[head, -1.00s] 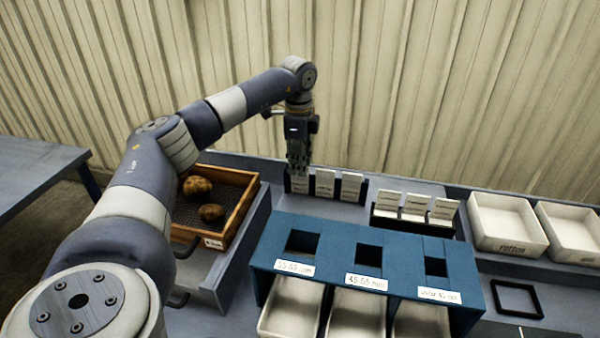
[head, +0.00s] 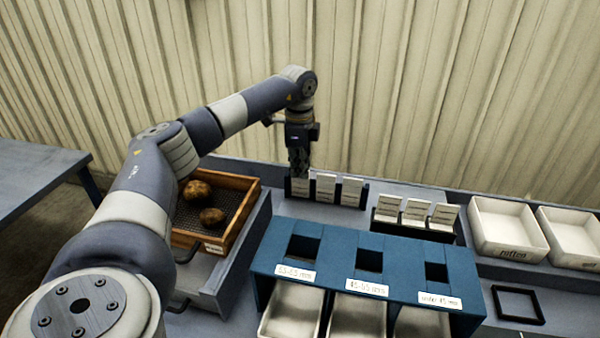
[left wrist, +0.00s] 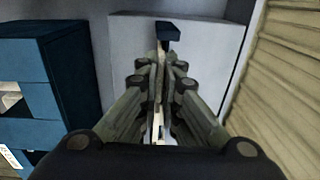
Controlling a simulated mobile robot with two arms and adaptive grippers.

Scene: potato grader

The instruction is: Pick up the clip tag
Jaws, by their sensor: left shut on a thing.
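Several white tags stand in dark racks on the bench. The near-left rack (head: 366,199) holds three in a row: a left tag (head: 300,187), a middle tag (head: 326,187) and a right tag (head: 352,191). I take the left tag to be the clip tag. My left gripper (head: 299,170) points down over it, its fingertips at the tag's top edge. In the left wrist view the fingers (left wrist: 160,85) are shut on the thin tag, seen edge-on and mostly hidden between them. The tag still stands in line with the rack. My right gripper is out of view.
A blue sizing stand (head: 335,246) with labelled openings and trays is in front. A wooden crate (head: 246,205) with two potatoes is at left. A second tag rack (head: 411,231), white bins (head: 508,253) and a black frame (head: 541,307) are at right. A corrugated wall is behind.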

